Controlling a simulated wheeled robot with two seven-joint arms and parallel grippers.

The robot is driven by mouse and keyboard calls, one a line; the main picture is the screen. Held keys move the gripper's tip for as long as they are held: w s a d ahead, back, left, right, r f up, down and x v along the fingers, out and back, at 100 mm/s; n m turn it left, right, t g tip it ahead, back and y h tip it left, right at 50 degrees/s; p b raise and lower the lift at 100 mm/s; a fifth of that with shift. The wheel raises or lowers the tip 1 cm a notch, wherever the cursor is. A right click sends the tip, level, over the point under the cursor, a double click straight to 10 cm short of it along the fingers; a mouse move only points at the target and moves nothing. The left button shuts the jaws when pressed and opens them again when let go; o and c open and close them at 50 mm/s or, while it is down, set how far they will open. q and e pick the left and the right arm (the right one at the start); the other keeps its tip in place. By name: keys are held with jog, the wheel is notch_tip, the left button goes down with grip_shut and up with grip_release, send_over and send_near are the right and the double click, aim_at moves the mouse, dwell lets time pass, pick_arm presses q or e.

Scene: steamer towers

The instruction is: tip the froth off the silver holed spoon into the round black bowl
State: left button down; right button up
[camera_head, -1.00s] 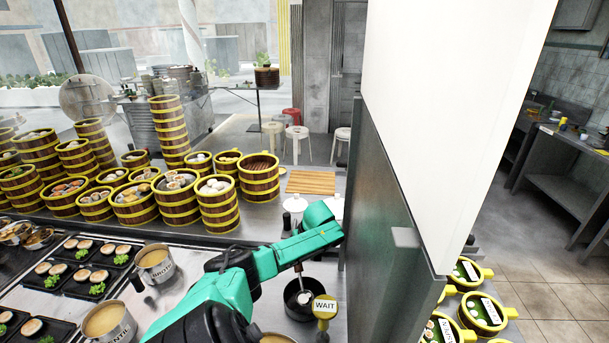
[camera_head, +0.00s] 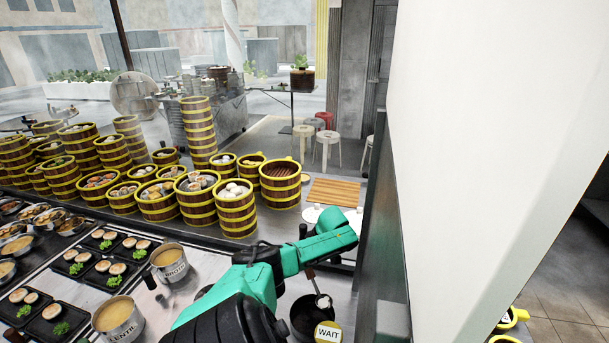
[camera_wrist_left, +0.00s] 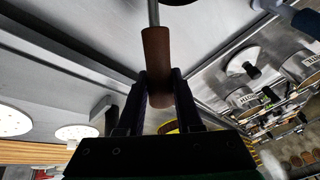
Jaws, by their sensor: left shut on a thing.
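My left gripper (camera_wrist_left: 160,90) is shut on the brown handle of the silver holed spoon (camera_wrist_left: 157,55). In the head view, the spoon (camera_head: 316,286) hangs down and slightly right from below my green left arm, which hides the gripper's fingers. White froth (camera_head: 324,301) shows at its lower end; the holes cannot be made out. The round black bowl (camera_head: 301,318) stands on the steel counter below. The froth appears over the bowl's back right side, near the rim; I cannot tell its exact height. My right gripper is not in view.
A tall grey partition (camera_head: 378,270) stands close on the right. Pots of soup (camera_head: 170,262) and black trays (camera_head: 103,276) lie to the left. Steamer towers (camera_head: 237,212) stand behind.

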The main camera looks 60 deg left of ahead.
pick_arm(q)
jog(key=shift+s+f, duration=0.1)
jog(key=shift+f, duration=0.35)
jog(key=shift+s+r+t+p, duration=0.45)
jog(key=shift+r+t+p, duration=0.05)
jog(key=shift+p, duration=0.7)
jog(key=shift+s+d+f+t+b, duration=0.1)
jog(key=shift+s+f+t+b, duration=0.1)
jog(key=shift+f+t+b, duration=0.1)
jog(key=s+t, duration=0.1)
jog(key=t, duration=0.1)
jog(key=n+t, duration=0.1)
jog(key=t, duration=0.1)
jog(key=s+t, duration=0.1)
jog(key=t, duration=0.2)
jog(key=shift+s+f+y, duration=0.2)
jog(key=shift+s+y, duration=0.1)
jog(key=shift+y, duration=0.1)
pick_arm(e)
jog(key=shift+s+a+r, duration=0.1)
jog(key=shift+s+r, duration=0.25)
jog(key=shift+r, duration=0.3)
pick_arm(q)
jog(key=shift+s+d, duration=0.1)
jog(key=shift+s, duration=0.05)
jog(key=shift+n, duration=0.3)
